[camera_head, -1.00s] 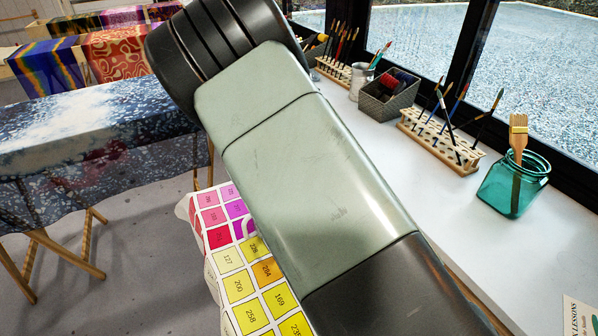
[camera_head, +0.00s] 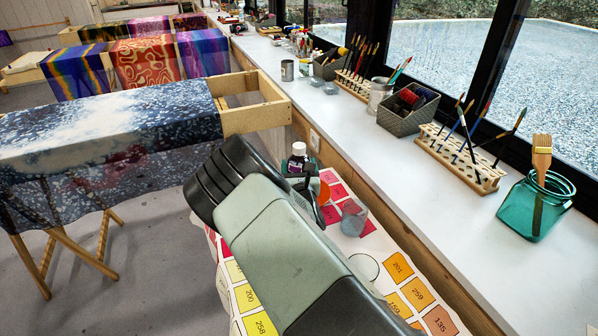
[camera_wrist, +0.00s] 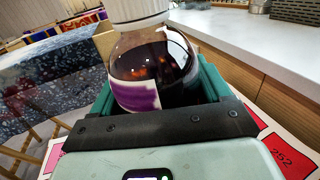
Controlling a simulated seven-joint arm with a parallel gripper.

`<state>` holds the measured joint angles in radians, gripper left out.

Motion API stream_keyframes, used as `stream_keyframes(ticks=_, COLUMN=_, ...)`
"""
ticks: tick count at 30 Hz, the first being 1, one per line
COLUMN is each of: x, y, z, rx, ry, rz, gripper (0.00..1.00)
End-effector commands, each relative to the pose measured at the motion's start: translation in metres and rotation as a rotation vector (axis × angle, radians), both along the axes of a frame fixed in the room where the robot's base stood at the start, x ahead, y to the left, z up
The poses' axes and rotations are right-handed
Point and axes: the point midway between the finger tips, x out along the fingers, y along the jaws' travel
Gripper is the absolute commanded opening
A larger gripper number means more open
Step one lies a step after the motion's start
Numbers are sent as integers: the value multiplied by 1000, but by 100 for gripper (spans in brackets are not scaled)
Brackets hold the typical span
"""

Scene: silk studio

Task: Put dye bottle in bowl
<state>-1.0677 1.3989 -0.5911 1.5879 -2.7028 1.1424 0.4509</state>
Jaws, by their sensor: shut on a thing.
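The dye bottle (camera_head: 298,161) is dark with a white cap and stands upright beyond my arm in the head view. In the wrist view the bottle (camera_wrist: 150,68) is close up, with a purple and white label, between the green fingers. My gripper (camera_wrist: 160,90) is shut on it; in the head view my arm mostly hides my gripper (camera_head: 303,182). I cannot make out a bowl for certain; a small clear vessel (camera_head: 354,217) sits on the table with the colour chart, right of my gripper.
The colour-chart cloth (camera_head: 437,321) is partly hidden under my arm. A white window ledge (camera_head: 385,140) on the right holds a teal jar (camera_head: 536,205), brush racks (camera_head: 458,158) and a grey basket (camera_head: 408,110). A fabric-covered frame (camera_head: 110,140) stands at left.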

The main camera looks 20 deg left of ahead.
Motion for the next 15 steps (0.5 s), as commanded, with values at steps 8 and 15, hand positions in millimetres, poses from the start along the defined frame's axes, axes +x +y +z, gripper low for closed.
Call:
stream_keyframes(ticks=8, x=0, y=0, z=-13, rx=2, ry=-2, rz=-1, gripper=32)
stream_keyframes(ticks=15, x=0, y=0, z=-18, rx=1, ry=-2, rz=0, gripper=32)
